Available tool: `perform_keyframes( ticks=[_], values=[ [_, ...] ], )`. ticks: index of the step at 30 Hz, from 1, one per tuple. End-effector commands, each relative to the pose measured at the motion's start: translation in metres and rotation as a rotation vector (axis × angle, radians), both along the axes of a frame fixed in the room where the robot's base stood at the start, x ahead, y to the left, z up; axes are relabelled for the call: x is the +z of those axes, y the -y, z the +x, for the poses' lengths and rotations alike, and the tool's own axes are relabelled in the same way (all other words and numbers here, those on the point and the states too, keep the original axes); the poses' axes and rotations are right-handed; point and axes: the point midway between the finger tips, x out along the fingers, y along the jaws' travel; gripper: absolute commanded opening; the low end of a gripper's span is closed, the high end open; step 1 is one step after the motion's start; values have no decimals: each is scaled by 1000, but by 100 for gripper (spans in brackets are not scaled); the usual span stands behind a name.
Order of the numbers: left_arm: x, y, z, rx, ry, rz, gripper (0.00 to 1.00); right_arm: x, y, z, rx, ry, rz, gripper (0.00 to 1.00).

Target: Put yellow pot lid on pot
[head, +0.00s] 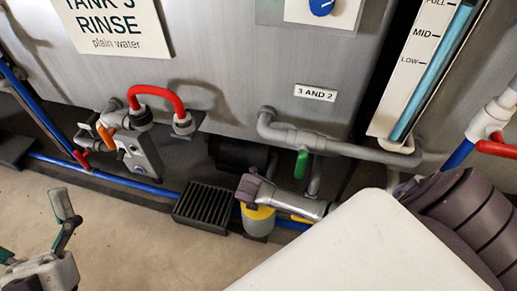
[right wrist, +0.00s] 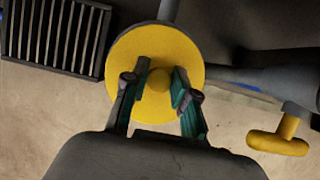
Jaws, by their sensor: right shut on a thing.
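The yellow lid (right wrist: 162,43) is a round disc with a knob in its middle, seen from above in the right wrist view. My right gripper (right wrist: 160,73) has its fingers on both sides of the knob and is shut on it. I cannot tell whether the lid is seated or just above the rim. My left gripper (head: 38,236) is open and empty at the lower left, far from the pot.
A black floor grate (head: 204,207) lies just left of the pot, and it also shows in the right wrist view (right wrist: 55,35). Grey pipes with a green handle (head: 301,164) and a yellow handle (right wrist: 278,143) are close by. The grey tank stands behind.

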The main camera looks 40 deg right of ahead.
Motion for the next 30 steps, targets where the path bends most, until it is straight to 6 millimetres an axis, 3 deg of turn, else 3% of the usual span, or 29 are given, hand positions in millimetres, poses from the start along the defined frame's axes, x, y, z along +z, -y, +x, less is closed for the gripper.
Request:
perform_keyframes(
  ticks=[12,13,17,30],
  values=[
    [4,0,-4,-2,30,-9,100,-3,0,0,0,-1,-1,0],
    [4,0,-4,-1,31,-9,100,-3,0,0,-1,0,0,30],
    [4,0,-4,-1,31,-9,100,-3,0,0,-1,0,0,52],
    [0,0,2,1,-13,3,100,3,-1,-1,0,0,0,52]
  ],
)
